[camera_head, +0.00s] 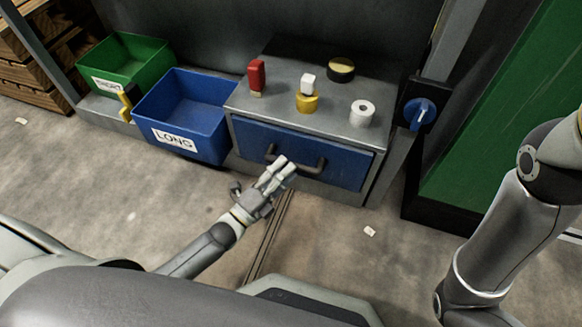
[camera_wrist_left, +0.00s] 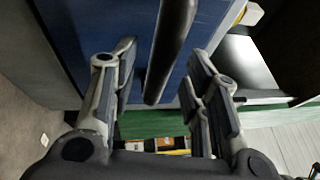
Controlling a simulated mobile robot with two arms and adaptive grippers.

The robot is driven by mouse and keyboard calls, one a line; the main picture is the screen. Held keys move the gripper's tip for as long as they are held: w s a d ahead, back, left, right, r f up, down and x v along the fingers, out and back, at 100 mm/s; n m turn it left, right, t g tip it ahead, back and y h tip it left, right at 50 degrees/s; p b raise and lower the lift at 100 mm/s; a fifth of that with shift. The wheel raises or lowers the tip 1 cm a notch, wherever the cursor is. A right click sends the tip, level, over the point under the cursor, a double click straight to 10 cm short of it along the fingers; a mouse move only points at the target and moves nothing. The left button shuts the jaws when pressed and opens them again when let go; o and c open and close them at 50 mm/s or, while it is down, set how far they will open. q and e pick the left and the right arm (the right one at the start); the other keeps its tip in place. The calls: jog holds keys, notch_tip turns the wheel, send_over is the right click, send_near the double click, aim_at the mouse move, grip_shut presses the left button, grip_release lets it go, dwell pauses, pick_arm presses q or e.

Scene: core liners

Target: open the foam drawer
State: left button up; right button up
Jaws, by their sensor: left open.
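The foam drawer (camera_head: 345,166) is a blue front in the grey cabinet, and it looks shut. Its dark bar handle (camera_head: 312,167) runs across the front. My left gripper (camera_head: 284,168) is in front of the handle in the head view and hides part of it. In the left wrist view the gripper (camera_wrist_left: 160,80) is open, and the handle (camera_wrist_left: 170,50) lies between its two fingers, near the fingertips. I cannot tell whether either finger touches it. The blue drawer front (camera_wrist_left: 80,35) is just beyond. My right gripper is out of view.
On the cabinet top (camera_head: 290,98) stand a red item (camera_head: 256,76), a yellow roll (camera_head: 307,103) with a white block, a white roll (camera_head: 361,113) and a dark roll (camera_head: 341,69). A blue LONG bin (camera_head: 187,143) and a green bin (camera_head: 127,62) stand left. Floor in front is mostly clear.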

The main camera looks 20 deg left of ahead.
pick_arm(q)
jog(key=shift+b+x, duration=0.4)
jog(key=shift+x, duration=1.15)
jog(key=shift+c, duration=0.2)
grip_shut()
